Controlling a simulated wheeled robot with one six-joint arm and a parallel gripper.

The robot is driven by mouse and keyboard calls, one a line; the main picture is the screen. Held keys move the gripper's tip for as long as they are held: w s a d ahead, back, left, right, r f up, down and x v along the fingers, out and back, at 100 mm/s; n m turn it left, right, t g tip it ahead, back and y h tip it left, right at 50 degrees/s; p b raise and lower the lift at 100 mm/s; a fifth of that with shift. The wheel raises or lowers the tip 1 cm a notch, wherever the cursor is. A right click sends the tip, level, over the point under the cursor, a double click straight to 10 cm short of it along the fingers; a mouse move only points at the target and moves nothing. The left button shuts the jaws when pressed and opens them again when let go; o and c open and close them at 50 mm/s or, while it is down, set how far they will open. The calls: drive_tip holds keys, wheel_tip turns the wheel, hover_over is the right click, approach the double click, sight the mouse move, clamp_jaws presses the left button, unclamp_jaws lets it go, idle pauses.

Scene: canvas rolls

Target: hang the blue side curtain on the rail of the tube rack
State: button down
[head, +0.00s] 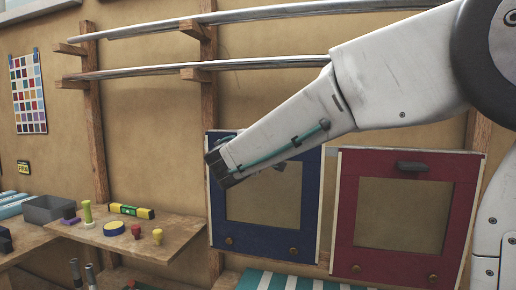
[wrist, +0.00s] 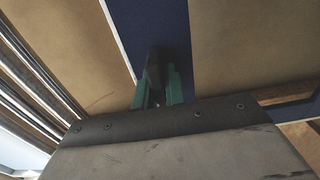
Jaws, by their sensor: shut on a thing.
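The blue side curtain (head: 308,205) is a dark blue framed panel with a tan window, white edges and two brown knobs low down. It is upright in front of the wall in the head view, below the rails of the tube rack (head: 200,74). My arm covers its upper part. In the wrist view my gripper (wrist: 157,86) has its green fingers shut on a dark grip (wrist: 154,66) in front of the blue curtain (wrist: 178,25). The fingers are hidden in the head view. I cannot tell whether the curtain's top touches anything.
A red framed panel (head: 461,190) with a dark handle is close on the right. Striped teal and white cloth (head: 270,281) lies below. Wooden uprights (head: 93,110) carry two metal rails.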

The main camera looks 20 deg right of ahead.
drive_tip(key=shift+f, duration=0.3)
idle(0.4)
drive_tip(key=shift+f, duration=1.25)
drive_tip(key=c, duration=1.4)
unclamp_jaws()
drive_tip(key=shift+o, duration=0.2)
drive_tip(key=shift+f, duration=0.1)
drive_tip(key=v, duration=0.7)
drive_tip(key=shift+s+a, duration=0.25)
drive_tip(key=shift+s, duration=0.05)
